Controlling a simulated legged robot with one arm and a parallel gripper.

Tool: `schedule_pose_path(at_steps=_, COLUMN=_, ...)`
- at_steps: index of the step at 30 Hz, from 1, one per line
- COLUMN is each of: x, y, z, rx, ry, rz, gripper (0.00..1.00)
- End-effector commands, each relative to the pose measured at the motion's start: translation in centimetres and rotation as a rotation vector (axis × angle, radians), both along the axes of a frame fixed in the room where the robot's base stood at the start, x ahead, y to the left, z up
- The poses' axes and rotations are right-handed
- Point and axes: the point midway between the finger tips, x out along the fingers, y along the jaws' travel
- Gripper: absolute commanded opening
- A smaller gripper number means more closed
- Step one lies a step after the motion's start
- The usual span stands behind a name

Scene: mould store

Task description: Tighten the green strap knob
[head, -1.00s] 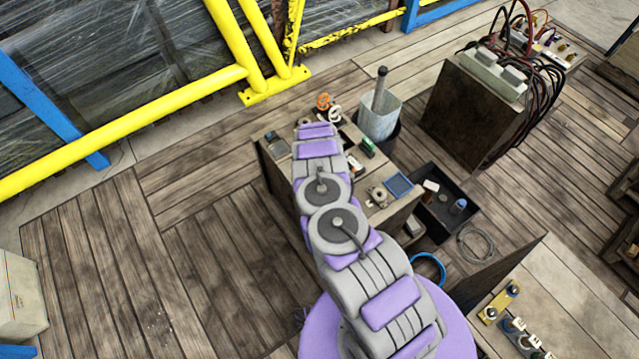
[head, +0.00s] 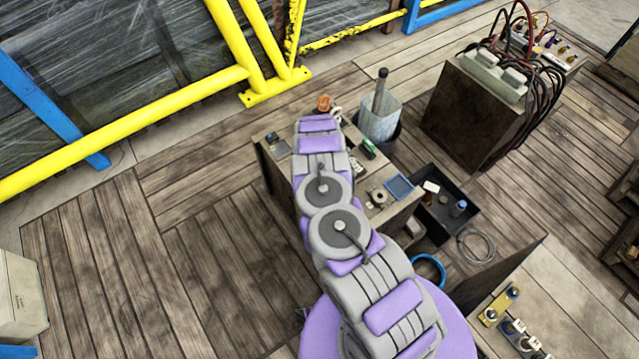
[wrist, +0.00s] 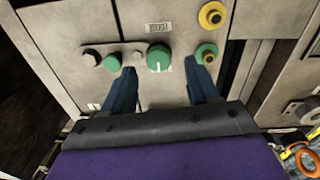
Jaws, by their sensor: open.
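In the wrist view a large round green knob (wrist: 158,57) with a white pointer line sits on a pale panel (wrist: 150,95), below a small label plate. It shows between and just beyond the fingertips of my gripper (wrist: 161,73). I cannot tell how far the tips are from the panel. A smaller green knob (wrist: 112,62) is left of the large one. A green round control (wrist: 206,53) is behind the right fingertip. In the head view my arm hides the gripper and these knobs.
A black knob (wrist: 92,57) and a yellow round control (wrist: 213,15) are on the same panel. In the head view a bench (head: 400,213) with small parts lies under my arm. A bucket (head: 380,120) stands beside it, and a black tray (head: 470,213) lies to the right.

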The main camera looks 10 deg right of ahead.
Motion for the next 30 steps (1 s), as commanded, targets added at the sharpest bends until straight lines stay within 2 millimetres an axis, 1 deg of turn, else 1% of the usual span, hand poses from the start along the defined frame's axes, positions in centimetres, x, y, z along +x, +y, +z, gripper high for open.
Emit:
schedule_pose_path(at_steps=1, x=0.2, y=0.2, z=1.2, rx=0.003, ry=-0.003, rz=0.001, gripper=0.59)
schedule_pose_path(at_steps=5, x=0.2, y=0.2, z=3.4, rx=0.002, ry=-0.001, rz=0.000, gripper=0.59)
schedule_pose_path(at_steps=15, x=0.6, y=0.5, z=9.6, rx=0.003, ry=-0.001, rz=0.001, gripper=0.59)
schedule_pose_path(at_steps=18, x=0.6, y=0.5, z=11.2, rx=0.001, ry=0.000, rz=0.000, gripper=0.59)
schedule_pose_path(at_steps=21, x=0.8, y=0.6, z=12.5, rx=0.001, ry=-0.003, rz=0.001, gripper=0.59)
schedule_pose_path(at_steps=24, x=0.9, y=0.5, z=13.4, rx=0.001, ry=-0.003, rz=0.000, gripper=0.59)
schedule_pose_path(at_steps=30, x=0.9, y=0.5, z=14.0, rx=-0.001, ry=-0.002, rz=0.000, gripper=0.59)
